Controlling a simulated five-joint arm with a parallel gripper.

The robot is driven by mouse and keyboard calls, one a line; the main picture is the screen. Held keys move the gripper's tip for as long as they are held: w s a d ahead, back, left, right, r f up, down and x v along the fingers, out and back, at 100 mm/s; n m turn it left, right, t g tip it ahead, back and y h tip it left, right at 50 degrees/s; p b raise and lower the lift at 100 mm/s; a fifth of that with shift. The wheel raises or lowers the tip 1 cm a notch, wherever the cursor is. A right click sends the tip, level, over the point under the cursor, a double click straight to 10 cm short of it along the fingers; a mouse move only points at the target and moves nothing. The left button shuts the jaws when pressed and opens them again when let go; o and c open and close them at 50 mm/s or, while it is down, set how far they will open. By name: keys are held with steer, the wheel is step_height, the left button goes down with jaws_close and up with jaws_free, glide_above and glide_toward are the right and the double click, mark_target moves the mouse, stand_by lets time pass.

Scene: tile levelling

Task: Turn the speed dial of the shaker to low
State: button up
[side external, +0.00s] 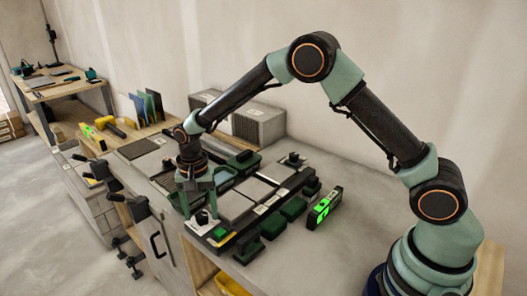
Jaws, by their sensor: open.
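The shaker (231,203) appears to be the black-framed unit on the bench, with pale tiles lying in it. A black knob (202,217) on a pale base stands at its near left corner; I take it for the speed dial, but its setting is too small to read. My gripper (199,211) points down with its teal fingers open, over and around this knob. I cannot tell whether the fingers touch it. The gripper hides part of the frame behind it.
A green-lit level (324,206) stands right of the shaker. Several green blocks line its near right side, and another black knob (292,159) is at its far corner. Grey blocks (259,122) stand behind. Black clamps (128,205) stick out at the bench's left edge. Bare bench lies at right.

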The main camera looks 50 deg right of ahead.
steer(key=shift+f, duration=0.25)
jaws_close()
